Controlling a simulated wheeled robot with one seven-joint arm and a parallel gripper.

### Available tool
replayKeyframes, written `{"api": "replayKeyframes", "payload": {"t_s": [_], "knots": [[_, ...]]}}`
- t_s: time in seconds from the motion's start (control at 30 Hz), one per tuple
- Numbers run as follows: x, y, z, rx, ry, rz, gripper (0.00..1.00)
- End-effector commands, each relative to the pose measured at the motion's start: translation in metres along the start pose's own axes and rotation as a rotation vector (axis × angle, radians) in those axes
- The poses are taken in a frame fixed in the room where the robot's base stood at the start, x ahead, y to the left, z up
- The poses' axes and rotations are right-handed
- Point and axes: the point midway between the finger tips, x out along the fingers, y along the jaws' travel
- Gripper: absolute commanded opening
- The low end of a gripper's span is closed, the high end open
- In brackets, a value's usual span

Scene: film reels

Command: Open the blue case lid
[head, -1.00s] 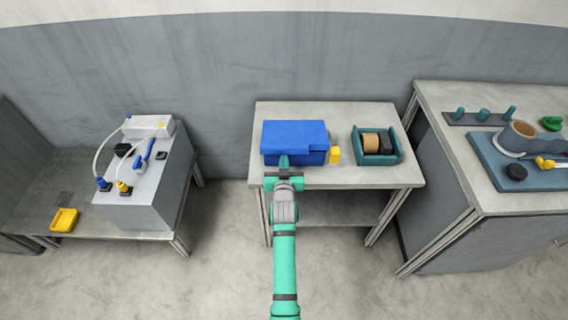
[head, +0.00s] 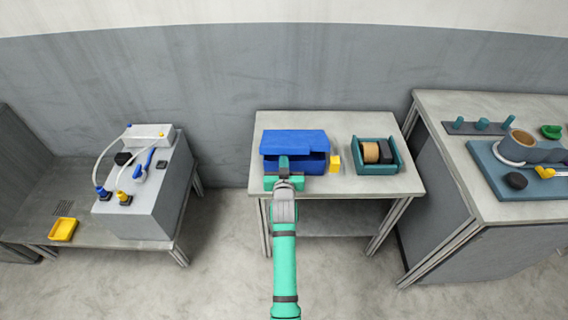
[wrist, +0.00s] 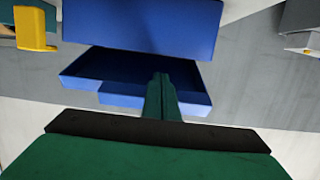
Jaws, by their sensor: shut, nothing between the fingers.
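The blue case (head: 311,164) stands on the middle table, and its lid (head: 294,142) is tilted up, with a dark gap between lid and base. In the wrist view the lid (wrist: 142,27) is raised above the open blue base (wrist: 82,83), whose dark inside shows. My gripper (head: 283,162) is at the front of the case, shut and empty. In the wrist view its fingers (wrist: 161,80) reach over the front wall of the base, below the lid. Whether the fingertips touch the lid cannot be told.
A yellow block (head: 335,163), likely the case's latch, is at its right side. A teal holder (head: 377,155) with tan and black rolls stands to the right. Bare tabletop (head: 365,187) lies in front of it. Other benches stand left and right.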

Motion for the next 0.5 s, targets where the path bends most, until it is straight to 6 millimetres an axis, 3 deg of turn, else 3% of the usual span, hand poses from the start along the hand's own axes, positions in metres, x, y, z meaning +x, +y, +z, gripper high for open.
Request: {"api": "replayKeyframes", "payload": {"t_s": [0.3,0.5], "knots": [[0.01,0.0,-0.023,0.0,0.0,0.0,0.0],[0.011,0.0,-0.026,0.0,0.0,0.0,0.0]]}}
